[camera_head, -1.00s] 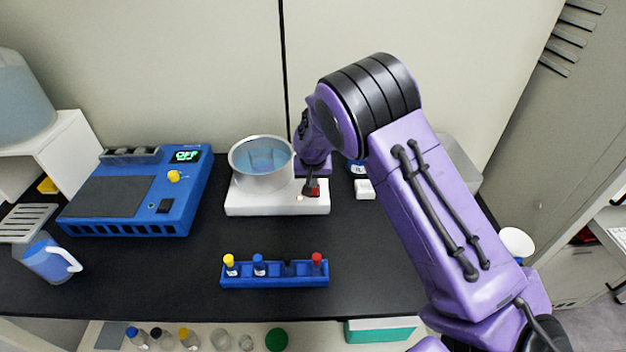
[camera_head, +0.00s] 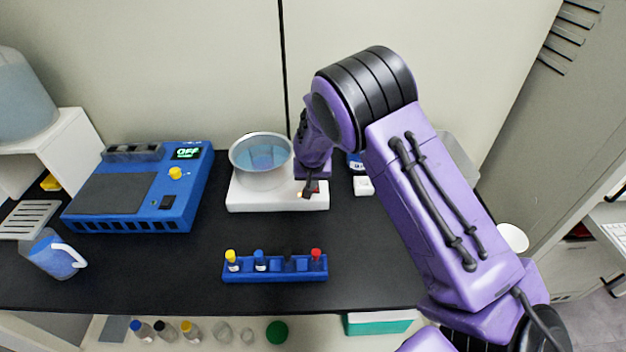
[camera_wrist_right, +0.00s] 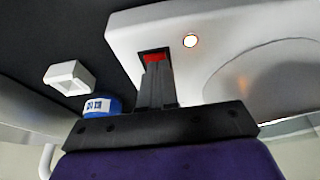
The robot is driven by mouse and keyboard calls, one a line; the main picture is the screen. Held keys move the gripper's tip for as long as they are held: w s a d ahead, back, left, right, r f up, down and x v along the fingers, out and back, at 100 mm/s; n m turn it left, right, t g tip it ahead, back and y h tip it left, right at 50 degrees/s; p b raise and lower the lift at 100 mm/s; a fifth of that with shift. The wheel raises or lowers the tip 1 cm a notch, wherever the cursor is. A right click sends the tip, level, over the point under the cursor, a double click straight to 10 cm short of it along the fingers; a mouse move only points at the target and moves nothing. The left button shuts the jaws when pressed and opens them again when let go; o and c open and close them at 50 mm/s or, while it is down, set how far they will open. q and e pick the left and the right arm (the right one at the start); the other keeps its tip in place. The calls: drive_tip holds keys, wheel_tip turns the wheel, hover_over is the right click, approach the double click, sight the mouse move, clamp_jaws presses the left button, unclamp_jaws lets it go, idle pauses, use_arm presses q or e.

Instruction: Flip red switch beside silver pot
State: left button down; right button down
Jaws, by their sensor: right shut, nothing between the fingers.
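The silver pot (camera_head: 262,163) holds blue liquid and stands on a white base (camera_head: 270,203). The red switch (camera_head: 315,186) is at the right of that base, mostly hidden by my right gripper (camera_head: 308,192) in the head view. In the right wrist view the red switch (camera_wrist_right: 154,57) sits in a dark slot beside a lit round lamp (camera_wrist_right: 190,41). The shut, empty fingers of my right gripper (camera_wrist_right: 155,72) are right at the switch and overlap its lower part. I cannot tell whether they touch it. My left gripper is not in view.
A blue device (camera_head: 140,190) with an "OFF" display stands to the left. A blue rack (camera_head: 275,275) with capped vials lies in front. A blue-lidded jar (camera_wrist_right: 100,105) and a small white block (camera_head: 363,186) are right of the base.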

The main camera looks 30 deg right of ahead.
wheel_tip(320, 180, up, 5)
drive_tip(key=p, duration=0.5)
drive_tip(key=shift+s+f, duration=0.15)
drive_tip(key=shift+f, duration=0.05)
drive_tip(key=b+v, duration=0.2)
drive_tip(key=v, duration=0.7)
drive_tip(key=shift+s+a, duration=0.2)
drive_tip(key=shift+s, duration=0.1)
drive_tip(key=shift+r, duration=0.2)
